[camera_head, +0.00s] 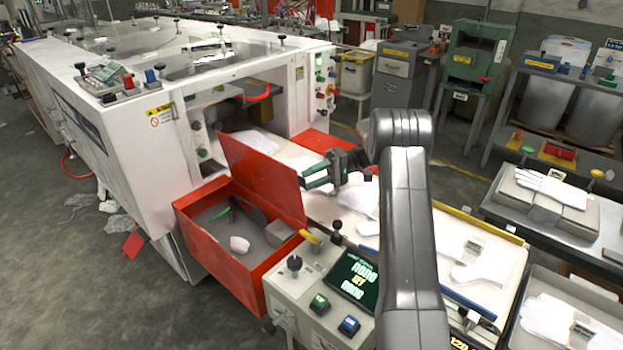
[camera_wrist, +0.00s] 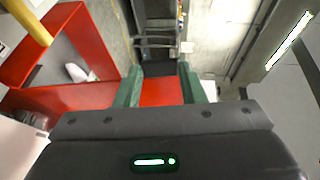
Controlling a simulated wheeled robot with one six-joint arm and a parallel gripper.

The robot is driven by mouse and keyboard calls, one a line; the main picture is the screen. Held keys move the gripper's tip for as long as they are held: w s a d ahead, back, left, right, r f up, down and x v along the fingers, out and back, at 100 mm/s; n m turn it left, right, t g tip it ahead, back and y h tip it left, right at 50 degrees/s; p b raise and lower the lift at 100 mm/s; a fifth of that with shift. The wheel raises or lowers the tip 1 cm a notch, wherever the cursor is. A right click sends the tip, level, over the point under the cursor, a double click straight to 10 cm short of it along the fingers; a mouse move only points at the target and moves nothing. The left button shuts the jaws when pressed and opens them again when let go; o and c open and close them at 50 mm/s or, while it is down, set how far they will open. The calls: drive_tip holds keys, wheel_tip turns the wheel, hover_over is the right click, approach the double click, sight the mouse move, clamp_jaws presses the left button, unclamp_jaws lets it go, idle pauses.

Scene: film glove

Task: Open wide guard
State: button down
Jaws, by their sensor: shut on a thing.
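The wide guard appears to be the broad red panel (camera_head: 262,178) standing tilted up at the right side of a red open-topped bin (camera_head: 187,225). My gripper (camera_head: 308,178) has its green fingers at the panel's right edge. In the wrist view my gripper (camera_wrist: 158,92) has a green finger on either side of a red surface with a dark block (camera_wrist: 158,69) at its far end. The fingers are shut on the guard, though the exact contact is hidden.
The bin holds a pale crumpled piece (camera_head: 240,244). A yellow handle (camera_head: 310,237) and a control box with a screen (camera_head: 353,280) stand in front. The white machine (camera_head: 130,150) is at left. White gloves (camera_head: 480,268) lie on the conveyor at right.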

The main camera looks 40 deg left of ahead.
drive_tip(key=c, duration=0.9)
unclamp_jaws()
